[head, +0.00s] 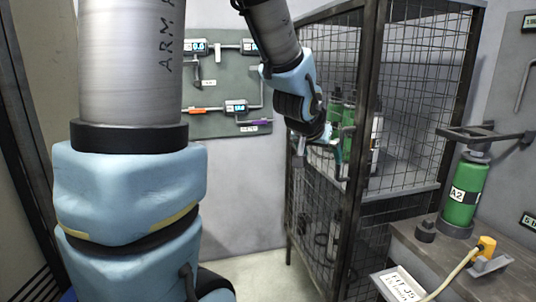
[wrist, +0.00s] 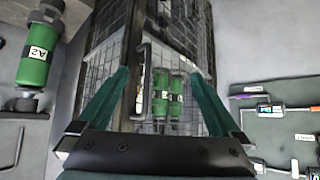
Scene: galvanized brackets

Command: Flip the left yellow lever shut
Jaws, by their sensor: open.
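No lever in view is clearly yellow. On the grey-green wall panel (head: 225,75), an orange lever (head: 198,110) sits at lower left and points sideways. A purple lever (head: 260,122) sits at lower right; it also shows in the wrist view (wrist: 244,96). My gripper (head: 337,150) is in front of the mesh cage, to the right of the panel and apart from it. In the wrist view its two teal fingers (wrist: 158,74) are spread with nothing held. A cage door handle (wrist: 145,80) and green cylinders (wrist: 168,96) show between them, farther off.
The mesh cage (head: 372,90) has a dark frame. A bench (head: 405,233) at right holds a green A2 cylinder (head: 463,195), a yellow fitting (head: 487,246) with a hose, and a labelled plate (head: 400,286). The wall and floor below the panel look clear.

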